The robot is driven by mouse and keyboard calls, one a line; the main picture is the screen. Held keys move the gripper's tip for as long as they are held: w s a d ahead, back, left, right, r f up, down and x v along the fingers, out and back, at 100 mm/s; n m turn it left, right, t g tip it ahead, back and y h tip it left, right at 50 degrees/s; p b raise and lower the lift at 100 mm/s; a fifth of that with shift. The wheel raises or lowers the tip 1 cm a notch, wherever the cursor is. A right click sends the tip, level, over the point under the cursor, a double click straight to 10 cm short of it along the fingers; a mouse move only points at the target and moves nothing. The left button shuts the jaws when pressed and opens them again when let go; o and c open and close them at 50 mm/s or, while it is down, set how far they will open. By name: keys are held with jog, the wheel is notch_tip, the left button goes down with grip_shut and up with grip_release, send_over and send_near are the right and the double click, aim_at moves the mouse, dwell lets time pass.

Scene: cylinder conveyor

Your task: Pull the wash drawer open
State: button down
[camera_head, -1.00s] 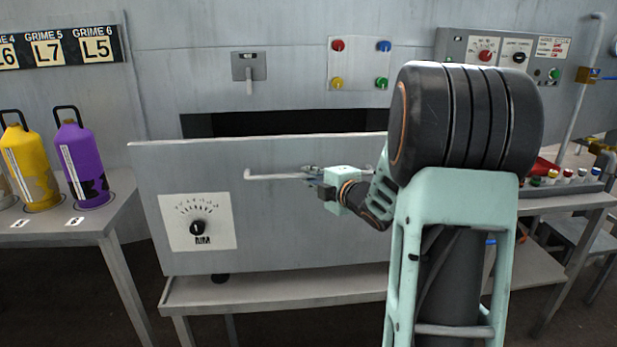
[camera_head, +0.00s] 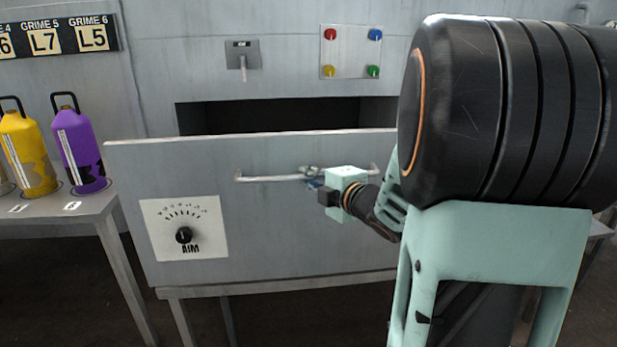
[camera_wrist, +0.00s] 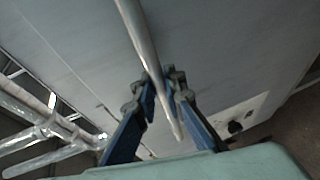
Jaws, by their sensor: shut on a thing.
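The wash drawer (camera_head: 280,230) is a wide grey front panel standing out from the machine, with a dark gap (camera_head: 270,114) behind its top edge. A bar handle (camera_head: 268,178) runs across its upper middle. My gripper (camera_head: 312,176) is at the handle's right part, shut on it. In the wrist view the handle (camera_wrist: 140,40) passes between the two blue fingers of my gripper (camera_wrist: 163,100). The fingertips are partly hidden in the head view.
An AIM dial (camera_head: 184,235) sits on the panel's lower left. A table (camera_head: 80,207) at the left holds a yellow bottle (camera_head: 28,155) and a purple bottle (camera_head: 80,150). A lever (camera_head: 242,62) and colored buttons (camera_head: 351,52) are on the wall above. My arm hides the right side.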

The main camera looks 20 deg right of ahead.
jog(key=c, duration=2)
grip_release()
jog(key=shift+o, duration=0.2)
jog(key=a+v, duration=0.1)
jog(key=v, duration=0.6)
jog(key=shift+s+d, duration=0.3)
jog(key=shift+d, duration=0.2)
